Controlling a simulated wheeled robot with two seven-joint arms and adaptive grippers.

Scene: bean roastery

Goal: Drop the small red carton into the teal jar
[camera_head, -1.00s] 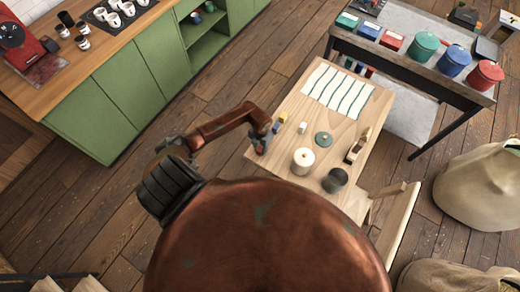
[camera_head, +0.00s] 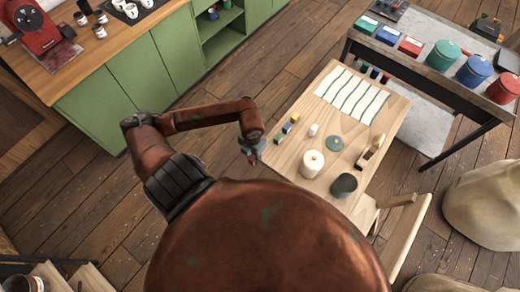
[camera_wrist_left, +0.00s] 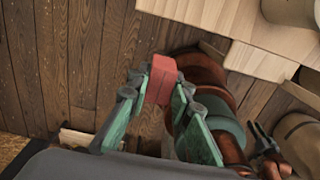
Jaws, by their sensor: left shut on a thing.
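My left gripper (camera_head: 252,152) is beside the left edge of the wooden table. In the left wrist view its green-painted fingers (camera_wrist_left: 160,96) are shut on the small red carton (camera_wrist_left: 162,79), which sticks out past the fingertips with wooden floor behind it. In the head view the carton is too small to make out clearly. A teal jar (camera_head: 443,55) stands on the dark side table at the upper right, left of a blue jar and a red jar. Its top looks covered by a lid.
A chair (camera_head: 405,235) and sacks (camera_head: 487,205) stand right.

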